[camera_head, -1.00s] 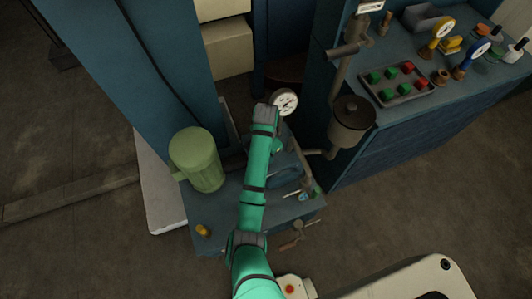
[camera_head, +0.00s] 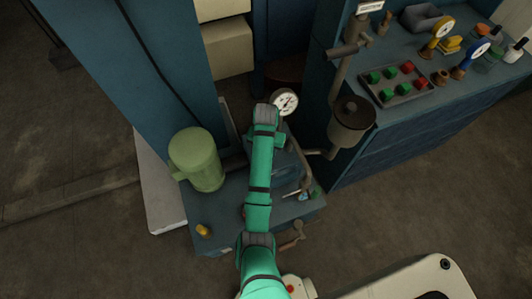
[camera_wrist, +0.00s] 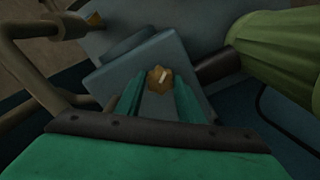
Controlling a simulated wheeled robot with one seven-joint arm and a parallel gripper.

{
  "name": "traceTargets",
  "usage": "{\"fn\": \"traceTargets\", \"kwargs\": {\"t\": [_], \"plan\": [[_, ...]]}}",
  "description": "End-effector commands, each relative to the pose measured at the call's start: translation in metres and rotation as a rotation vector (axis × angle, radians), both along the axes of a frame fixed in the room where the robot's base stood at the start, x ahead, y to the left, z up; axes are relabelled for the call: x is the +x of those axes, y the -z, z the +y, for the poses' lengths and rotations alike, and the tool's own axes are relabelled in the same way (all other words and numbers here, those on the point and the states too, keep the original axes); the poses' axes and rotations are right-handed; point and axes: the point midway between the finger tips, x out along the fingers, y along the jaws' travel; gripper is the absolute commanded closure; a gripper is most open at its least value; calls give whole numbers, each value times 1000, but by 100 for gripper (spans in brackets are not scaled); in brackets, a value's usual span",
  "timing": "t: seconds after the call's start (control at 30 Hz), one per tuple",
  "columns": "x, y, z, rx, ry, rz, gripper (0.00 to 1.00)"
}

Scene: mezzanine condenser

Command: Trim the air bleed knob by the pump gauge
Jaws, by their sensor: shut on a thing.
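A small brass lobed knob (camera_wrist: 159,79) with a pale pointer mark shows in the wrist view, on a blue-grey block (camera_wrist: 140,65). My gripper (camera_wrist: 160,92) has one green finger on each side of the knob and is shut on it. The pointer mark leans slightly off the upright in that view. The round white pump gauge (camera_head: 285,102) shows in the head view, just beyond the end of my arm. There my arm hides the knob and the gripper's fingers.
A green motor (camera_head: 197,158) stands left of my arm; it also shows in the wrist view (camera_wrist: 285,45). Pipes and a brown-topped pot (camera_head: 351,120) stand at right. A yellow knob (camera_head: 203,230) sits at the plinth's front left.

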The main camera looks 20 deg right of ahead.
Motion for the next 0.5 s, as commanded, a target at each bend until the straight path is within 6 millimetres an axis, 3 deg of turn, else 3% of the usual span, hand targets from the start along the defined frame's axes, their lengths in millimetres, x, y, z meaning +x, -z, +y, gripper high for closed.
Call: {"fn": "traceTargets", "kwargs": {"t": [0.43, 0.47, 0.5], "plan": [[1, -2, -2, -3, -7, -5, 88], [1, -2, -2, -3, -7, -5, 63], [1, -2, -2, -3, -7, -5, 53]]}}
